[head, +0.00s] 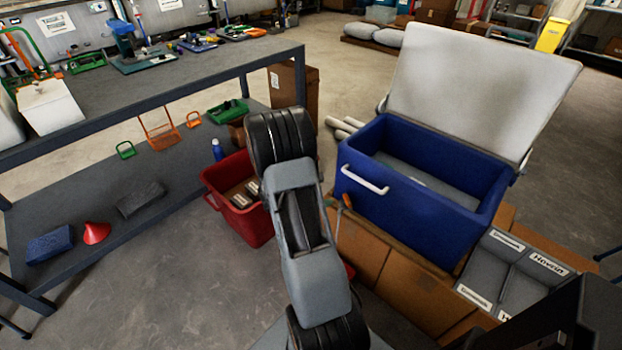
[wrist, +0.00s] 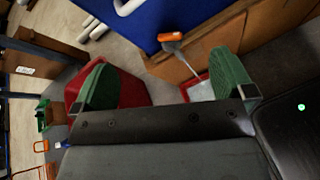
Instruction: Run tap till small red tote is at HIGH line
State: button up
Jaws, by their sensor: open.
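A blue cooler (head: 410,205) with its pale lid raised stands on cardboard boxes. A tap with an orange handle (wrist: 171,37) and a grey spout sticks out low on its side; a bit of orange (head: 347,201) shows in the head view. Below the spout in the wrist view is a small red tote (wrist: 184,91) with a pale interior, partly hidden by my right finger. A red sliver (head: 350,271) shows beside my arm in the head view. The HIGH line and water level cannot be made out. My gripper (wrist: 165,82) is open, its green fingers apart, nothing between them.
A larger red tote (head: 257,228) holding boxes stands on the floor left of my arm. A dark workbench (head: 195,70) with a lower shelf is at the left. Labelled grey packs (head: 520,290) lie on cartons at the right. Open floor (head: 190,270) lies between bench and arm.

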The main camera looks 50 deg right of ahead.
jog(key=a+r+m+y+p, duration=0.1)
jog(key=a+r+m+p, duration=0.1)
jog(key=r, duration=0.4)
jog(key=shift+s+a+r+m, duration=0.3)
jog(key=shift+a+m, duration=0.2)
jog(key=shift+a, duration=0.35)
jog(key=shift+c, duration=0.2)
